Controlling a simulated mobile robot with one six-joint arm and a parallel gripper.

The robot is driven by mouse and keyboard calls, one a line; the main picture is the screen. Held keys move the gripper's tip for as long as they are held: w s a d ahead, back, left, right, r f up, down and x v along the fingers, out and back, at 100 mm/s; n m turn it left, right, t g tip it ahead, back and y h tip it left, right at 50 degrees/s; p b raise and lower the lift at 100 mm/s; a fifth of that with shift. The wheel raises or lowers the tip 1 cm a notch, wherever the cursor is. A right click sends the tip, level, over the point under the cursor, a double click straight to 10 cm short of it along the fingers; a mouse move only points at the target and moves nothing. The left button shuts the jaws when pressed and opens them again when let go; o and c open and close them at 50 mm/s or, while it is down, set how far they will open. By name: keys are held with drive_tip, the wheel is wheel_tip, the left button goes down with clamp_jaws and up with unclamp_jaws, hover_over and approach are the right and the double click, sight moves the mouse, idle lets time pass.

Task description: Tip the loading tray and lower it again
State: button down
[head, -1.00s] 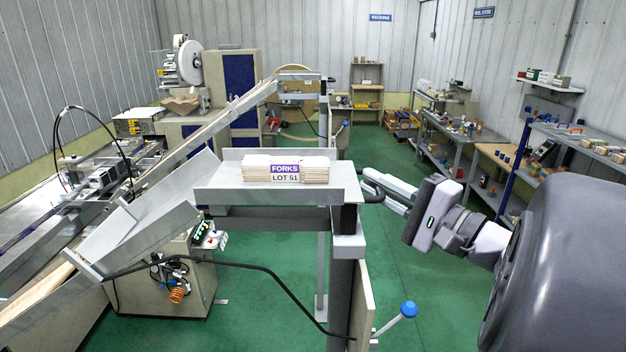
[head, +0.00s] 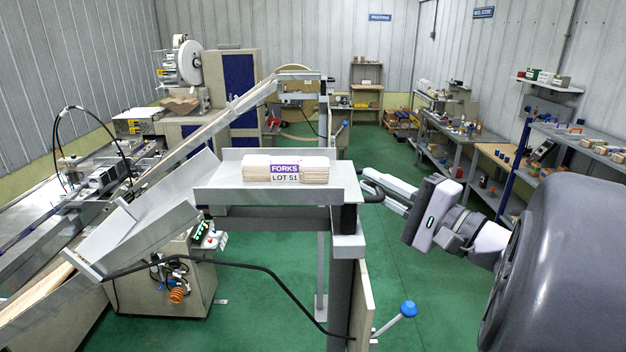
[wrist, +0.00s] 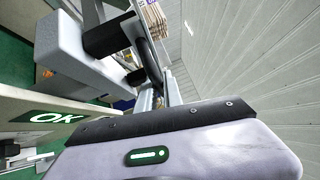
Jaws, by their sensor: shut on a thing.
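The grey loading tray (head: 225,197) lies level on its post in the middle of the head view. A stack of wooden forks (head: 312,169) with a "FORKS LOT 51" label sits on it. A black handle (head: 374,188) sticks out from the tray's right end. My gripper (head: 372,186) reaches in from the right and is shut on this handle. In the wrist view the black handle (wrist: 148,62) runs up from between my fingers, which are partly hidden by the gripper body. The edge of the fork stack (wrist: 152,18) shows at the top.
A sloping grey chute (head: 135,230) stands left of the tray, leading down to the machine line. A blue-knobbed lever (head: 408,309) is below the tray on the right. A black cable hangs under the tray. Shelves (head: 590,150) line the right wall; green floor is open between.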

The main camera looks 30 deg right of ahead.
idle(0.3)
drive_tip(key=shift+r+n+p, duration=0.3)
drive_tip(key=shift+r+p, duration=0.15)
drive_tip(key=shift+r, duration=0.35)
drive_tip(key=w+a+r+n+g+h+p, duration=0.1)
drive_tip(key=r+p, duration=0.3)
drive_tip(key=r, duration=0.4)
drive_tip(key=w+a+r+n+g+h+p, duration=0.1)
drive_tip(key=w+a+r+n+g+p, duration=0.1)
drive_tip(key=r, duration=0.6)
drive_tip(key=shift+a+r+n+g+p, duration=0.3)
drive_tip(key=shift+a+n+g+p, duration=0.5)
drive_tip(key=shift+a+g+p, duration=0.25)
drive_tip(key=shift+d, duration=0.1)
drive_tip(key=c, duration=1.5)
unclamp_jaws()
